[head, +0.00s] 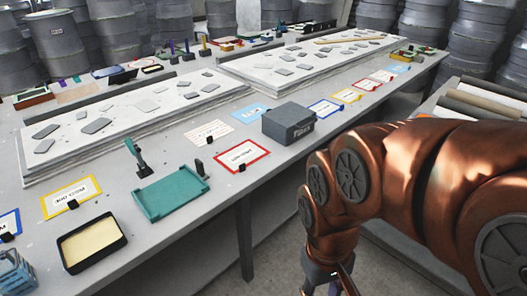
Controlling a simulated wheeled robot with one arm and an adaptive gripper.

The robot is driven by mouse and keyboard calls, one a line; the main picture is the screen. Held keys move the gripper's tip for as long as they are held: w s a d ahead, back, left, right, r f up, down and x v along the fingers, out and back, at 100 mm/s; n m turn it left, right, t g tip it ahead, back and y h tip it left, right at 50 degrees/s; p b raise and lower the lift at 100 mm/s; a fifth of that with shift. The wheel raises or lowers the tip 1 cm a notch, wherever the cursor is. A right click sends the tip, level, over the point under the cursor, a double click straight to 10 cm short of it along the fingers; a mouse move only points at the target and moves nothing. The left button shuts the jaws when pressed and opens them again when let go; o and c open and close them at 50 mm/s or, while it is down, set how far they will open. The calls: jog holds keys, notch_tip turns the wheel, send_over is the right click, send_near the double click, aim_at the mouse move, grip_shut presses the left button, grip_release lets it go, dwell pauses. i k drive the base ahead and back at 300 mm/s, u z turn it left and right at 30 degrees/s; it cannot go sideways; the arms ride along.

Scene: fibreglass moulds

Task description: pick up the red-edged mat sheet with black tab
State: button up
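A red-edged white mat sheet (240,153) with dark lettering lies flat on the near part of the grey table, close to its front edge. A small black tab (242,168) stands at its front side. Another red-edged sheet (381,76) lies farther back on the right; whether it has a black tab is too small to tell. My gripper (335,288) is partly in view at the bottom, below my copper-coloured arm, in front of the table edge and apart from the sheets. Its fingertips are cut off by the frame, so its opening and contents are unclear.
A dark grey box (288,122) stands right of the near red-edged sheet; a teal tray (171,193) lies to its left. A yellow-edged sheet (71,197) and a dark tray (91,243) lie farther left. White slabs (120,125) with grey pieces lie behind. Drums (60,45) line the back.

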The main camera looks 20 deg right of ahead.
aim_at(236, 160)
jog(key=z, duration=0.85)
jog(key=i, duration=0.6)
jog(key=u, duration=2.4)
